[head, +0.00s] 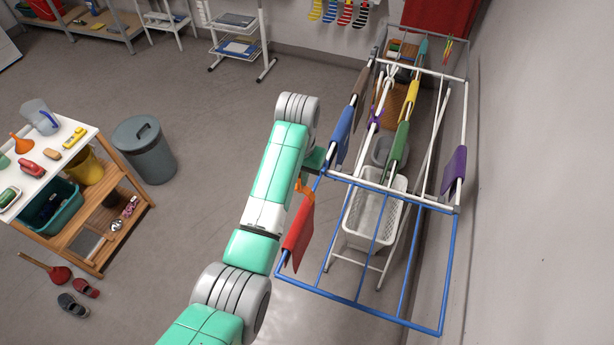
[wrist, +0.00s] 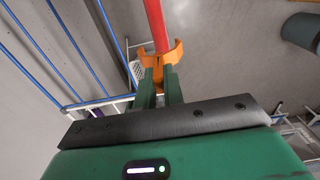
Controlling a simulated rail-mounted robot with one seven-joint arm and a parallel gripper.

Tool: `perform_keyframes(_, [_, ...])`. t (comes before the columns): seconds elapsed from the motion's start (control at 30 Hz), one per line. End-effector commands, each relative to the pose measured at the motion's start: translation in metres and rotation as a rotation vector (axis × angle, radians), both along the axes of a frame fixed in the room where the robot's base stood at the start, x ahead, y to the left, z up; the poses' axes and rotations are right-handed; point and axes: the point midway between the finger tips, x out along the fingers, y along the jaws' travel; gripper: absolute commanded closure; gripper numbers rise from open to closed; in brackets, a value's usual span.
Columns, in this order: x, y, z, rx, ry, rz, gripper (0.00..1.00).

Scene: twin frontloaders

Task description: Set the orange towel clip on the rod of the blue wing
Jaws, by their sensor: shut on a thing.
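My gripper (wrist: 160,88) is shut on the orange towel clip (wrist: 174,56), held at the fingertips. The clip also shows in the head view (head: 304,187), beside the left rod of the blue wing (head: 449,272). The clip's curved jaws are at the near end of a red towel (wrist: 155,22) in the wrist view. In the head view the red towel (head: 298,236) hangs along that left rod. I cannot tell whether the clip encloses the rod or only lies against it. My gripper (head: 314,161) is partly hidden by my arm in the head view.
The white drying rack (head: 440,205) holds blue, brown, green, yellow and purple cloths. A white basket (head: 365,222) stands under it. A wall is close on the right.

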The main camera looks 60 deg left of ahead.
Motion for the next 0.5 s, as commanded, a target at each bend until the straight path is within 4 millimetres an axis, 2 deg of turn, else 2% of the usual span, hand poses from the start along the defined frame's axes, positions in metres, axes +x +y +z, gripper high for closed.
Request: perform_keyframes(0.5, [0.000, -0.001, -0.050, -0.002, 0.001, -0.001, 1.00])
